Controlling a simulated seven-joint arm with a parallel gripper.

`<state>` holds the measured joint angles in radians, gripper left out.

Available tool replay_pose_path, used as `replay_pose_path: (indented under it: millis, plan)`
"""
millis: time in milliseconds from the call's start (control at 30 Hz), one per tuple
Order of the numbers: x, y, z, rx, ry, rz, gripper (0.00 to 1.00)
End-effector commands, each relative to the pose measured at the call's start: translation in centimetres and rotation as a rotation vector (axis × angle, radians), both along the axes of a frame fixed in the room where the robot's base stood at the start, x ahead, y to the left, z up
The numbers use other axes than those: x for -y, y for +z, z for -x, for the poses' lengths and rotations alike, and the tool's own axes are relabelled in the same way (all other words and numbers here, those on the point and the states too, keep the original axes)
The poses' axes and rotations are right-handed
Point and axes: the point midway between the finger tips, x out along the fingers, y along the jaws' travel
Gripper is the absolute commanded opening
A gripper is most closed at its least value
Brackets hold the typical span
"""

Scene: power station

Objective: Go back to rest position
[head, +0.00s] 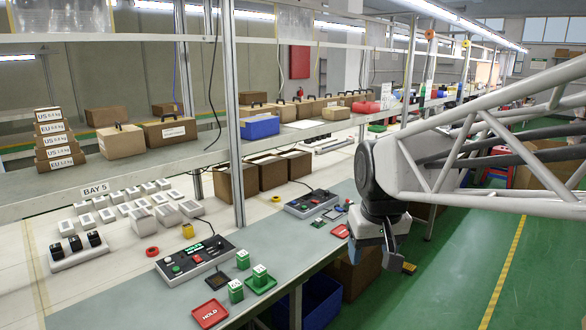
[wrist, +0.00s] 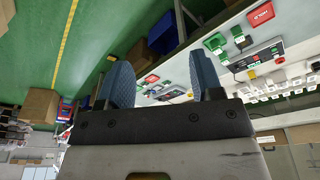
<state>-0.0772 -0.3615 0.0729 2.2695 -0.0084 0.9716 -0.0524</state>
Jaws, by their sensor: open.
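My gripper (head: 398,264) hangs at the lower end of my arm, over the front edge of the bench on the right of the head view. In the wrist view its two blue-grey fingers (wrist: 160,85) stand apart with nothing between them, so it is open and empty. The head view shows it clear of the bench top, with the green floor behind it. No held object shows.
The bench (head: 130,305) carries control boxes (head: 195,258), green blocks (head: 236,291) and a red HOLD tray (head: 210,313). A shelf (head: 60,185) with cardboard boxes runs above it. A blue bin (head: 318,300) stands below. The green floor (head: 460,270) at right is open.

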Motion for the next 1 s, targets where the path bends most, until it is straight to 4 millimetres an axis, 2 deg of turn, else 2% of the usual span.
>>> replay_pose_path:
  millis: [33, 300, 600, 800, 1000]
  plan:
    - [0.4, -0.3, 1.4, 0.004, -0.011, -0.001, 0.60]
    - [2.1, -2.2, 7.7, 0.020, -0.071, -0.007, 0.60]
    - [3.4, -4.8, 13.7, 0.038, -0.130, -0.013, 0.60]
    - [3.7, -5.9, 15.6, 0.042, -0.149, -0.014, 0.60]
    - [3.8, -6.1, 16.0, 0.043, -0.152, -0.015, 0.60]
